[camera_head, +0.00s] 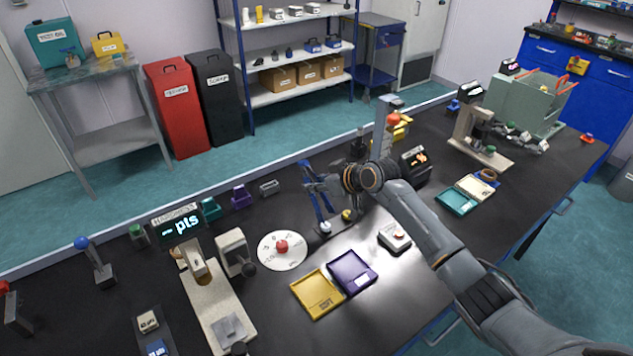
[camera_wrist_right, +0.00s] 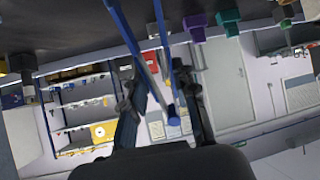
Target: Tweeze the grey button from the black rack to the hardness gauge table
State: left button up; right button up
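My right gripper (camera_head: 320,183) is above the middle of the black bench, with blue tweezers (camera_head: 319,204) in its fingers. The right wrist view shows the tweezers (camera_wrist_right: 150,50) between the fingers (camera_wrist_right: 163,85), their legs spread away from the palm. A small pale grey button (camera_head: 325,227) is at the lower tips; I cannot tell whether they grip it. A yellow button (camera_head: 347,215) lies just right. The black rack does not stand out from the dark bench. The hardness display (camera_head: 180,225) reads "-- pts", behind a beige gauge stand (camera_head: 209,295). My left gripper is not in view.
A white dial disc (camera_head: 265,252) with a red knob lies between tweezers and gauge. Yellow (camera_head: 318,302) and purple (camera_head: 343,262) trays lie in front. A white box with a red button (camera_head: 394,238) stands right of them.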

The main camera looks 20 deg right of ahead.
jog(key=shift+f+b, duration=1.1)
jog(key=shift+f, duration=0.7)
grip_shut()
notch_tip(320, 180, up, 12)
jog(key=p, duration=0.9)
jog(key=shift+p, duration=0.4)
jog(key=shift+r, duration=0.1)
